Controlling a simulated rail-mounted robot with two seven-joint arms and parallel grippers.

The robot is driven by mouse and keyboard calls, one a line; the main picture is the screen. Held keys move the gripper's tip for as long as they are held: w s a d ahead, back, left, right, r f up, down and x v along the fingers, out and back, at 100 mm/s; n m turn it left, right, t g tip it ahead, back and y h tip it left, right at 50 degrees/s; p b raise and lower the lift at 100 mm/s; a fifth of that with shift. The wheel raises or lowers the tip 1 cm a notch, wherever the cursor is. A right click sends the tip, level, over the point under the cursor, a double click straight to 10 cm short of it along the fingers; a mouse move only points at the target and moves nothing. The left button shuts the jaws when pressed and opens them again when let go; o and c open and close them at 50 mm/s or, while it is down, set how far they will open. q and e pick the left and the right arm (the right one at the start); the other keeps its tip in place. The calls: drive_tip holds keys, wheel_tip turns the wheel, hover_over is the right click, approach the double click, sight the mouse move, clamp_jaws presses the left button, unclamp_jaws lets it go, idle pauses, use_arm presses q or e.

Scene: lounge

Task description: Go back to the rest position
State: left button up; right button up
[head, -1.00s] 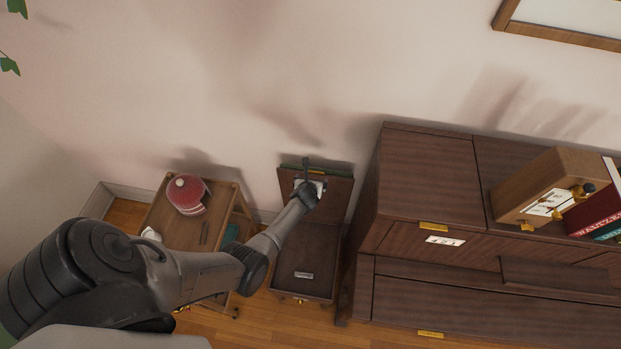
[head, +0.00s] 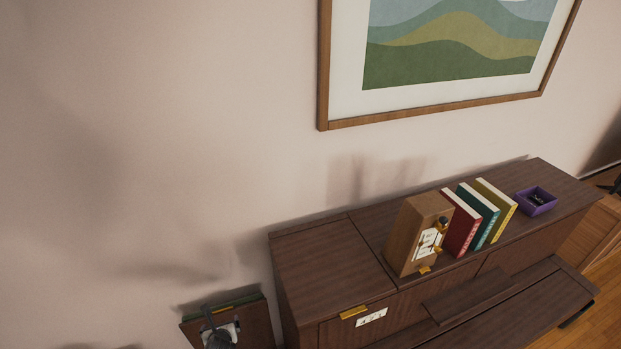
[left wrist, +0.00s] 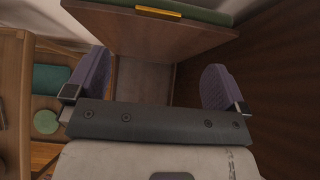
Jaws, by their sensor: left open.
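My left gripper (left wrist: 155,90) is open in the left wrist view, its two purple fingers wide apart with nothing between them. Beyond the fingers is a small open cabinet or box with a raised brown lid (left wrist: 150,38) that has a brass strip on its edge. In the head view part of my left gripper (head: 220,338) shows at the bottom edge, in front of the same raised lid (head: 258,322). The rest of the left arm is out of that view. My right gripper is not in view.
A dark wooden cabinet (head: 325,265) holds a wooden box (head: 408,235), several upright books (head: 485,215) and a purple tray (head: 545,207). A framed picture (head: 440,110) hangs above. A light wooden shelf unit (left wrist: 14,90) stands left in the left wrist view.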

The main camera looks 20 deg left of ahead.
use_arm(q)
drive_tip(key=w+d+r+m+t+h, duration=0.25)
drive_tip(key=w+r+m+t, duration=0.2)
drive_tip(key=r+m, duration=0.3)
drive_tip(key=w+d+r+m+t+h, duration=0.1)
drive_tip(key=w+d+r+m+t, duration=0.25)
drive_tip(key=r+m+t, duration=0.35)
drive_tip(key=s+d+r+m+g+h, duration=0.1)
drive_tip(key=d+r+m+g+h, duration=0.35)
drive_tip(key=m, duration=0.75)
drive_tip(key=d+r+m+g+h, duration=0.2)
drive_tip(key=d+r+m+h, duration=0.4)
drive_tip(key=d+m, duration=0.4)
drive_tip(key=s+m+g+y, duration=0.5)
drive_tip(key=s+m+y, duration=0.35)
drive_tip(key=s, duration=1.35)
drive_tip(key=s+d+f+g, duration=0.1)
drive_tip(key=s+f+g, duration=0.1)
drive_tip(key=s, duration=0.4)
drive_tip(key=s+d+f+m+g+h, duration=0.1)
drive_tip(key=s+d+f, duration=0.1)
drive_tip(key=s+f, duration=0.2)
drive_tip(key=s, duration=0.3)
drive_tip(key=shift+s+d+g, duration=0.15)
drive_tip(key=shift+s+g, duration=0.05)
drive_tip(key=shift+g, duration=0.2)
